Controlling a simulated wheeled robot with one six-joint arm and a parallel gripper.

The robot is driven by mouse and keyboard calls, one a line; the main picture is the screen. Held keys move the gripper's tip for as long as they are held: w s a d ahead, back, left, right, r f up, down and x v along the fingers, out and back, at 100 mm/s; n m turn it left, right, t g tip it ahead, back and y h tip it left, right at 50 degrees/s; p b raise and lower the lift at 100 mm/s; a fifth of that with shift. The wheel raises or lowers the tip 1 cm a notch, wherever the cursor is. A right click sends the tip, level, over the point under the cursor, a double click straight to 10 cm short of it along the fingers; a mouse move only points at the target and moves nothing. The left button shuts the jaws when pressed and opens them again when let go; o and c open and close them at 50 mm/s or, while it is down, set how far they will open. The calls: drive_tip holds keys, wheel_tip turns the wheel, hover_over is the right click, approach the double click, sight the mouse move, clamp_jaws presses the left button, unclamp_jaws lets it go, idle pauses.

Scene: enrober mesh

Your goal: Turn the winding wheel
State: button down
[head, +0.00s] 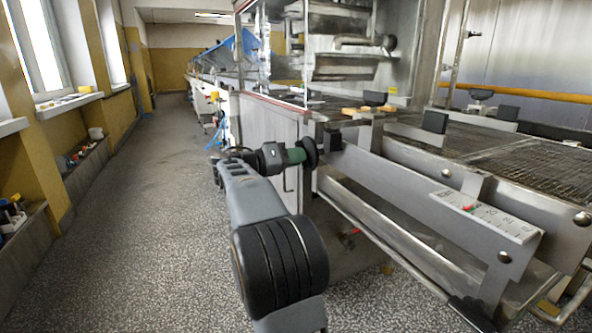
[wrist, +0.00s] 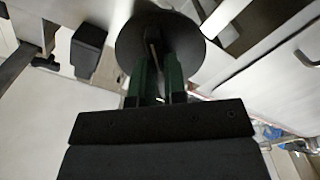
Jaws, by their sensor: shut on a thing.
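The winding wheel is a dark round disc (head: 310,152) on the side of the steel machine, near the front end of the mesh conveyor. In the wrist view the wheel (wrist: 160,38) is a dark disc straight in front of my gripper. My gripper (head: 297,155) has green fingers and reaches the wheel from the left. In the wrist view the two green fingers of my gripper (wrist: 158,72) stand close together with a thin part of the wheel between them. The gripper is shut on this part. The fingers hide some of the disc.
A scale plate with a red pointer (head: 487,217) sits on the machine's side rail. The wire mesh belt (head: 530,160) lies to the right. A black block (wrist: 88,47) is left of the wheel in the wrist view. The speckled floor (head: 130,240) on the left is clear.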

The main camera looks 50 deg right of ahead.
drive_tip(key=shift+f+m+b, duration=0.1)
drive_tip(key=shift+m+b, duration=0.5)
drive_tip(key=shift+m, duration=0.5)
drive_tip(key=c, duration=1.2)
unclamp_jaws()
drive_tip(key=shift+o, duration=0.2)
drive_tip(key=p+v, duration=0.4)
drive_tip(key=v, duration=1)
drive_tip(key=shift+d, duration=0.1)
